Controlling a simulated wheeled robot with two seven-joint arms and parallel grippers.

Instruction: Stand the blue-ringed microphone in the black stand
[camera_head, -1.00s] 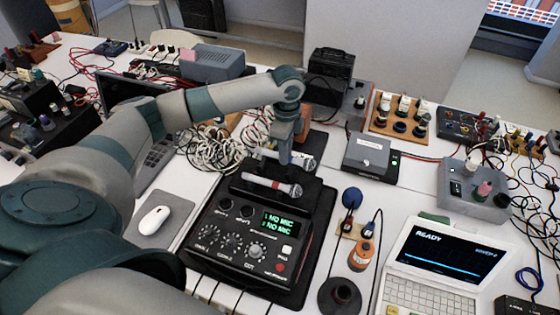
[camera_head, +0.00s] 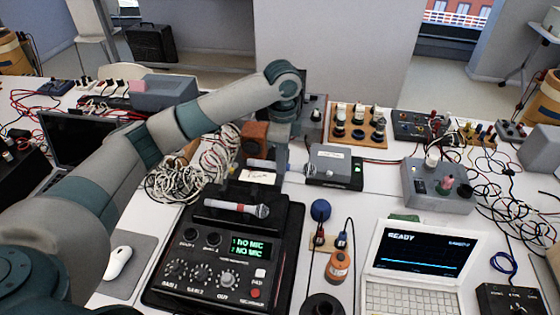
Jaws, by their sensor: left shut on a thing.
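My left gripper (camera_head: 267,160) is shut on a microphone (camera_head: 258,164) with a bluish band and a grey mesh head pointing right. It holds it level, seemingly a little above the rear of the black mat. A second microphone (camera_head: 228,206) with a red ring lies on the black rest behind the mixer. The round black stand (camera_head: 323,304) is at the bottom edge, right of the mixer, and partly cut off. My right gripper is not in view.
The mixer (camera_head: 215,262) reads NO MIC on both lines. A grey box (camera_head: 334,165) is close right of the held microphone. Tangled white cables (camera_head: 185,175) lie left.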

